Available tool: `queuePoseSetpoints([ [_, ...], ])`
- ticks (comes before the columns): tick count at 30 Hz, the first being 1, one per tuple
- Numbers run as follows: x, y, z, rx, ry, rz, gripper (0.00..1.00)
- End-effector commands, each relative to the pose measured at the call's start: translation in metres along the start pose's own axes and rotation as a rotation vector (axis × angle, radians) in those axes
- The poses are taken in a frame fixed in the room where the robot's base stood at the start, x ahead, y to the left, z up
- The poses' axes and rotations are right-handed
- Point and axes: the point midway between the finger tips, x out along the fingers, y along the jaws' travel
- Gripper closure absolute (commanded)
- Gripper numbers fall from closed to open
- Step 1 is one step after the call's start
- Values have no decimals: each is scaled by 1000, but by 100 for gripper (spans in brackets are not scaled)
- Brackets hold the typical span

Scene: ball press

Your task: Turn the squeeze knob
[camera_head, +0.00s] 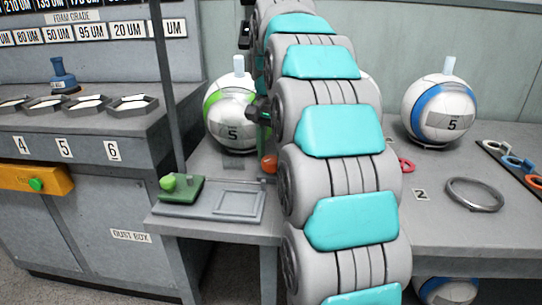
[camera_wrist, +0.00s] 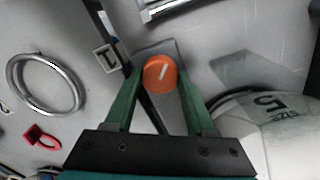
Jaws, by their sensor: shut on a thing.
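The squeeze knob (camera_wrist: 160,74) is a round orange knob with a white line across its top, on a small grey base in the wrist view. Its white line is tilted up to the right. The knob also shows in the head view (camera_head: 268,163), at the left edge of my arm. My gripper (camera_wrist: 159,80) has two green fingers, one on each side of the knob, shut on it. In the head view my arm hides most of the gripper and the area around the knob.
A ball with green panels (camera_head: 230,112) stands close to the knob. A ball with blue panels (camera_head: 440,108) stands further right. A metal ring (camera_head: 475,194) and a red ring-shaped item (camera_wrist: 41,136) lie on the table. A green device (camera_head: 180,188) sits at the table's left end.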

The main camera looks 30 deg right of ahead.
Motion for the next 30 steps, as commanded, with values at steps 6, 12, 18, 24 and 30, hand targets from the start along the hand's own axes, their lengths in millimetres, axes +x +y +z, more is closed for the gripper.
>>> queuePoseSetpoints([
  [6,-1,0,-1,193,3,-2,100],
  [12,-2,0,-1,339,3,-3,100],
  [18,-2,0,-1,437,2,-4,100],
  [24,-2,0,0,487,3,-5,100],
  [30,-2,0,0,502,3,-5,100],
])
